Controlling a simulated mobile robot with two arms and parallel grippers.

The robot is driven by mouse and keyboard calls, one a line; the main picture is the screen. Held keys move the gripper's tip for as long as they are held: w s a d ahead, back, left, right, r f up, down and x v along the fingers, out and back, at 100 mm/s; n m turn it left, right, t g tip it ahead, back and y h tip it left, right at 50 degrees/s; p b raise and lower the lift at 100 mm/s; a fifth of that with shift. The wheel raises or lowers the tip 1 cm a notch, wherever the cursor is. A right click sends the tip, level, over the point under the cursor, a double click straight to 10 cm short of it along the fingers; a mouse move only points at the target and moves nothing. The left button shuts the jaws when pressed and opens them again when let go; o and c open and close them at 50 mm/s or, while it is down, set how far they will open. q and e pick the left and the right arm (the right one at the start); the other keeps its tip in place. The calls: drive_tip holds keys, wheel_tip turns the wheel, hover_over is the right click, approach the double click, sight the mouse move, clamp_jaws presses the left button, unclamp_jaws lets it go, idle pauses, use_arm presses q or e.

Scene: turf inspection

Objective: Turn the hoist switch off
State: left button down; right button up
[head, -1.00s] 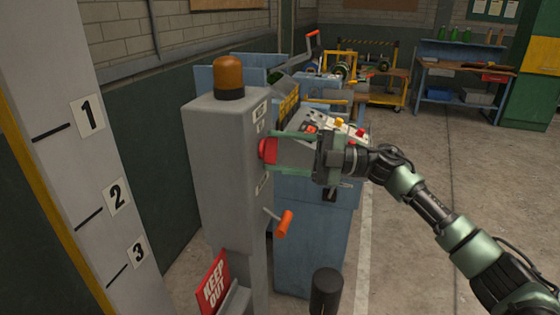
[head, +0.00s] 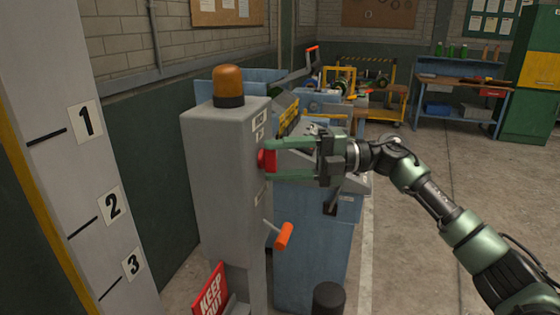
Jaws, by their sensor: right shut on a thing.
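A grey cabinet (head: 222,180) stands left of centre with an amber beacon (head: 228,88) on top. A red switch knob (head: 266,161) sticks out of its right-hand face, below some small labels. My right gripper (head: 270,160) reaches in from the right, with one green finger above the knob and one below. It is shut on the knob, and the fingers cover part of it. The knob's exact angle is hard to read. A lever with an orange handle (head: 284,236) sits lower on the same face. My left gripper is not in view.
A red KEEP OUT sign (head: 210,291) stands at the cabinet's foot. A blue console (head: 315,240) is close behind my right gripper. A numbered grey post (head: 75,170) rises at the left. Open floor (head: 420,270) lies to the right.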

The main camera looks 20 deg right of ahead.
drive_tip(key=o, duration=1.4)
drive_tip(key=d, duration=0.2)
drive_tip(key=s+d+b, duration=0.1)
drive_tip(key=d, duration=0.2)
drive_tip(key=d+b, duration=0.1)
drive_tip(key=d, duration=0.1)
drive_tip(key=shift+s+d, duration=0.25)
drive_tip(key=shift+d, duration=0.05)
